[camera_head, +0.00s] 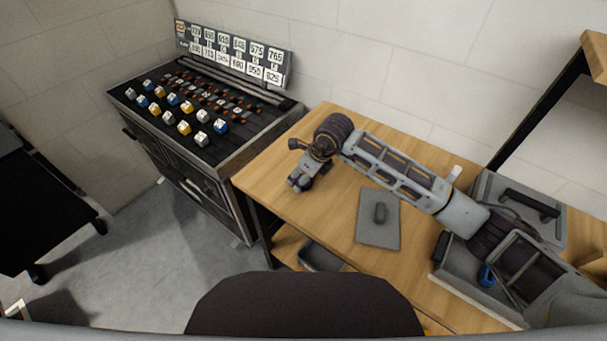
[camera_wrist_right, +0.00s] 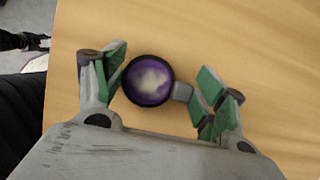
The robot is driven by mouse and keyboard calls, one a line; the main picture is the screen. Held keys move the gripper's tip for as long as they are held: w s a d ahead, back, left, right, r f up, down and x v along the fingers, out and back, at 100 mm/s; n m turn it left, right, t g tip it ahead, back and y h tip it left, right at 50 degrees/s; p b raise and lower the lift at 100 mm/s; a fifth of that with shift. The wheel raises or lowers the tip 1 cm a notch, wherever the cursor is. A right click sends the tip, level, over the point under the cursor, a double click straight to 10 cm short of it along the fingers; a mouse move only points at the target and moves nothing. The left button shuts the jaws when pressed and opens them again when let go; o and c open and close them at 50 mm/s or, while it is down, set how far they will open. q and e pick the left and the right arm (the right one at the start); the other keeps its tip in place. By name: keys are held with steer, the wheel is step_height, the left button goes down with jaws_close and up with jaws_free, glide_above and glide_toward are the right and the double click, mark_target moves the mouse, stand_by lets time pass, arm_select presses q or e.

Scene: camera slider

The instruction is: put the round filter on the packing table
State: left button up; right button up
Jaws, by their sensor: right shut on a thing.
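The round filter (camera_wrist_right: 149,80) shows in the right wrist view as a dark-rimmed disc with a purple, cloudy face and a small grey tab on its right side. My right gripper (camera_wrist_right: 162,86) is shut on it, with one green pad at the rim and the other at the tab. In the head view my right gripper (camera_head: 301,182) is over the left end of the wooden packing table (camera_head: 290,145). The filter cannot be made out there. I cannot tell whether it touches the tabletop or is held just above it. My left gripper is not in view.
A grey plate with a handle (camera_head: 379,222) lies on the table under my right arm. An open grey case (camera_head: 480,285) with something blue in it is at the right. A dark cabinet (camera_head: 215,160) with several coloured cubes stands to the left, with a number board (camera_head: 235,53) behind.

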steer(key=shift+f, duration=0.1)
steer(key=o, duration=0.9)
steer(key=shift+o, duration=0.2)
steer(key=shift+r, duration=0.2)
steer(key=v, duration=1.2)
steer(key=shift+f, duration=0.1)
